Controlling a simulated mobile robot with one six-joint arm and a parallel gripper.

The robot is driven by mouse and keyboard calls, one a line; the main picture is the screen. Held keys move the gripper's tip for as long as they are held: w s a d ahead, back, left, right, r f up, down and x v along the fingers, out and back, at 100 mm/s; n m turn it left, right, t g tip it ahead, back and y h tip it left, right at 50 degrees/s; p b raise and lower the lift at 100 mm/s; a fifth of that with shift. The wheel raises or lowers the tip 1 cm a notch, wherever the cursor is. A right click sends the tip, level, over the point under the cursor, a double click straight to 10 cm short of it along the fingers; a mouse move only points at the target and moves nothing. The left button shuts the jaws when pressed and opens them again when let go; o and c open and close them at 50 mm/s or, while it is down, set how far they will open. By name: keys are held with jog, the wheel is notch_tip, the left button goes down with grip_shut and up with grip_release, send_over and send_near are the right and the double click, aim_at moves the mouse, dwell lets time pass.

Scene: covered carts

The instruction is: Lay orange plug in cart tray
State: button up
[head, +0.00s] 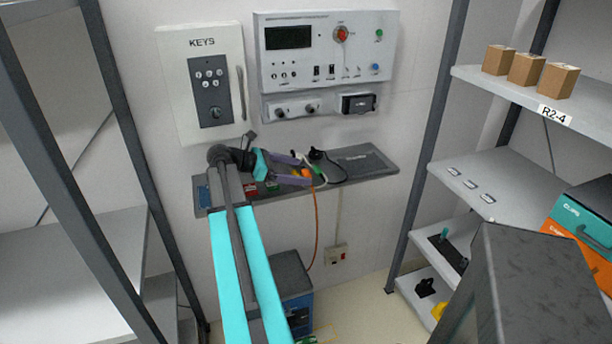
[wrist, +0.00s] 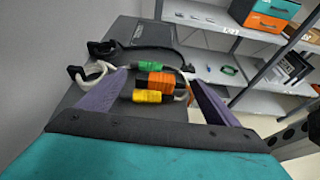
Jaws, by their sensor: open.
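The orange plug (wrist: 157,79) lies on the wall shelf, between a green plug (wrist: 145,66) and a yellow plug (wrist: 147,96) in the wrist view. In the head view it is small and partly hidden by my gripper. My gripper (wrist: 160,77) is open, with its purple fingers on either side of the plugs; I cannot tell whether they touch any. In the head view my gripper (head: 300,170) reaches over the wall shelf (head: 372,163). I cannot make out a cart tray in either view.
Black and white cables lie on the shelf, and an orange cord (head: 316,235) hangs from it. A control panel (head: 325,50) and a key cabinet (head: 203,82) are above. A blue-grey cabinet (head: 292,275) stands below. Racks flank both sides; the right rack (head: 495,200) holds boxes.

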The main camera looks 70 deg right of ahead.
jog(key=shift+x, duration=0.95)
jog(key=c, duration=1.1)
jog(key=shift+o, duration=0.2)
jog(key=shift+r, duration=0.15)
jog(key=shift+r, duration=1.5)
jog(key=s+a+b, duration=0.9)
jog(key=a, duration=0.3)
jog(key=shift+s, duration=0.3)
jog(key=b, duration=0.5)
jog(key=shift+s+a+f+b, duration=0.1)
jog(key=shift+s+a+b, duration=0.2)
jog(key=shift+s+a, duration=0.1)
